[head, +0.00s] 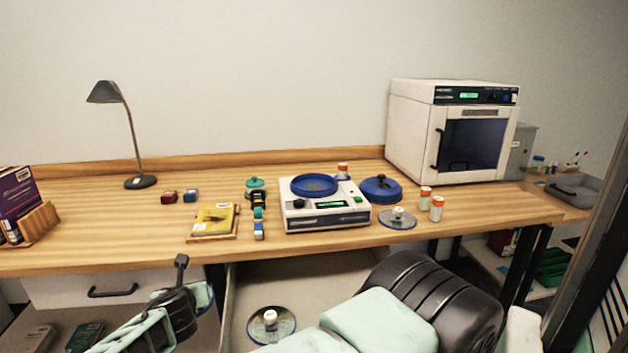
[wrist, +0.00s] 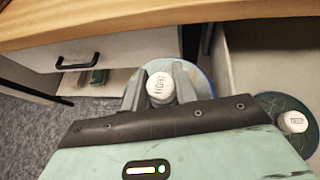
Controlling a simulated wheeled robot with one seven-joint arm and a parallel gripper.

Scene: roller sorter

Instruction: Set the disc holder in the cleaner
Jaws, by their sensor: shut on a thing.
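My gripper (wrist: 160,90) is shut on the white labelled knob of a disc holder (wrist: 159,86), a clear disc with a blue edge. In the head view my gripper (head: 181,270) is low in front of the bench; it mostly hides the held disc. A white bench machine with a blue round top (head: 315,186) stands mid-bench. A white cabinet with a shut dark-windowed door (head: 472,143) stands at the back right. I cannot tell from labels which is the cleaner. A second disc holder (head: 270,320) lies below the bench, and a third (head: 397,218) lies on it.
A blue lid (head: 381,188) sits right of the machine. Orange-capped bottles (head: 436,208) stand near the right disc holder. A yellow book (head: 213,220), small rollers (head: 258,215), a lamp (head: 141,182) and a drawer (head: 113,287) are to the left. The left bench front is clear.

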